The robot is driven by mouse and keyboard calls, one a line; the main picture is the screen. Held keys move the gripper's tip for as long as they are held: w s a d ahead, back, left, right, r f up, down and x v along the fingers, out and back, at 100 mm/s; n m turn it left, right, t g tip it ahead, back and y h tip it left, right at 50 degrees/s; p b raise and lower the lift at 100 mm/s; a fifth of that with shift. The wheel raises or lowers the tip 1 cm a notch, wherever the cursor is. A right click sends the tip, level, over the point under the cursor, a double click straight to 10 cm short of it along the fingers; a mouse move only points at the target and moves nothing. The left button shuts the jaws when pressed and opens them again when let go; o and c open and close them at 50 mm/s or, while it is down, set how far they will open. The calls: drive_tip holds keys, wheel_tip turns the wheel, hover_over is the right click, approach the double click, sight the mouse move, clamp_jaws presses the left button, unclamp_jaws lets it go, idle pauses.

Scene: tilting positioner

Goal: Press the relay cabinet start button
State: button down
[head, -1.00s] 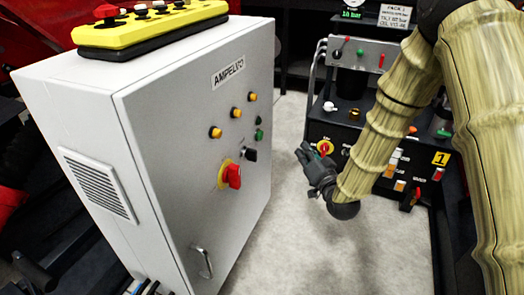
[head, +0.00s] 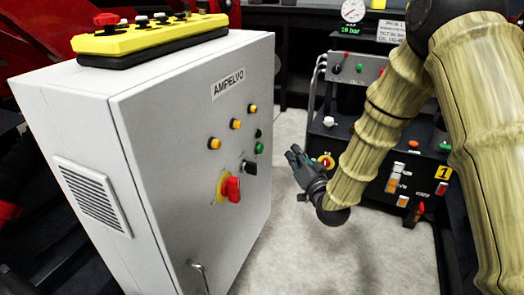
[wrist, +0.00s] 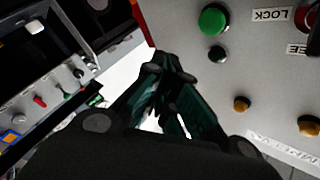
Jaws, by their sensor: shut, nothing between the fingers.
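The relay cabinet (head: 190,200) is a white box with an AMPELVO label, at left in the head view. Its green button (head: 259,148) is on the front panel near the far edge, and it also shows at the top of the wrist view (wrist: 213,19). A small dark button (head: 258,133) is just above it in the head view. My gripper (head: 292,155) is shut and empty, to the right of the panel with a visible gap. In the wrist view its dark fingertips (wrist: 165,66) are left of and below the green button, apart from it.
Amber lamps (head: 236,124), a black selector (head: 249,167) and a red rotary switch (head: 230,190) surround the button. A yellow pendant (head: 150,38) lies on the cabinet. A black machine with a gauge (head: 353,10) stands behind my arm. Pale floor (head: 290,240) is clear between.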

drive_tip(key=w+a, duration=0.2)
drive_tip(key=a, duration=0.4)
drive_tip(key=shift+w+a, duration=0.25)
drive_tip(key=shift+a, duration=0.7)
idle(2.4)
drive_tip(key=shift+d+p, duration=0.15)
drive_tip(key=shift+p, duration=0.15)
drive_tip(key=shift+s+d, duration=0.25)
drive_tip(key=shift+d, duration=0.45)
drive_tip(key=shift+d, duration=0.1)
drive_tip(key=shift+s+d+p, duration=0.2)
drive_tip(key=shift+s+d, duration=0.05)
drive_tip(key=shift+d, duration=0.5)
drive_tip(key=shift+s+d+p, duration=0.15)
drive_tip(key=shift+s+d, duration=0.15)
drive_tip(key=shift+d, duration=0.5)
drive_tip(key=shift+s+d+p, duration=0.2)
drive_tip(key=shift+s+d, duration=0.05)
drive_tip(key=shift+d, duration=0.5)
